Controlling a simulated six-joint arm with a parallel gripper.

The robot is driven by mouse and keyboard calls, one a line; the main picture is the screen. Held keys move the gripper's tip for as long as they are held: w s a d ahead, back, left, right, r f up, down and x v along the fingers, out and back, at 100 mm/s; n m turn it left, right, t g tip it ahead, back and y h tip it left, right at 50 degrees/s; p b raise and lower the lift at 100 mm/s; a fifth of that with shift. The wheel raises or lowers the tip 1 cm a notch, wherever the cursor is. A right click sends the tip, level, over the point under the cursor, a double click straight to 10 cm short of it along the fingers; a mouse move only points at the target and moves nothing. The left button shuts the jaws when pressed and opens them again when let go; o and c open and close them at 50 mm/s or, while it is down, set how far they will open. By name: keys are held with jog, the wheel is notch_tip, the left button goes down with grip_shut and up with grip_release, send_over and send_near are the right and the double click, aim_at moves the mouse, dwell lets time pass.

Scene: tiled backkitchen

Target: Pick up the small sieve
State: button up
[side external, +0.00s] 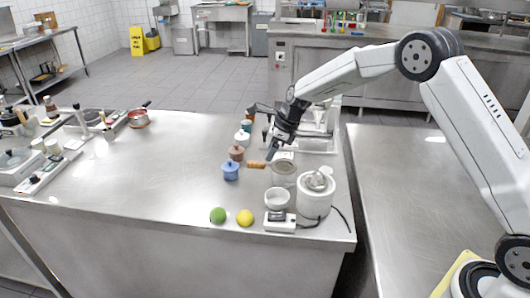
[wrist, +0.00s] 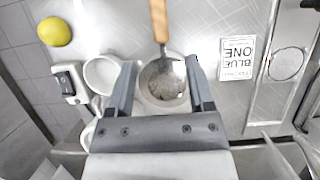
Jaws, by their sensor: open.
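The small sieve has a wooden handle (side external: 256,164) that points left in the side view. In the wrist view the handle (wrist: 158,20) points to the top, and the grey mesh bowl (wrist: 161,80) lies between my fingers. The sieve appears to rest on a white round container (side external: 283,179), which is partly hidden. My gripper (side external: 270,151) is above the sieve, pointing down. In the wrist view my gripper (wrist: 161,66) is open, one finger on each side of the mesh bowl. I cannot tell whether the fingers touch the sieve.
A white bowl (side external: 277,199), a small white device (side external: 280,222) and a white appliance (side external: 315,197) with a cord stand close by. A blue pot (side external: 230,171) and brown pot (side external: 236,153) are left. A lime (side external: 217,215) and lemon (side external: 245,217) lie in front. The counter's middle is clear.

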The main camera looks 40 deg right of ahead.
aim_at(264, 163)
jog(key=shift+x, duration=2.5)
jog(key=shift+w, duration=0.1)
grip_shut()
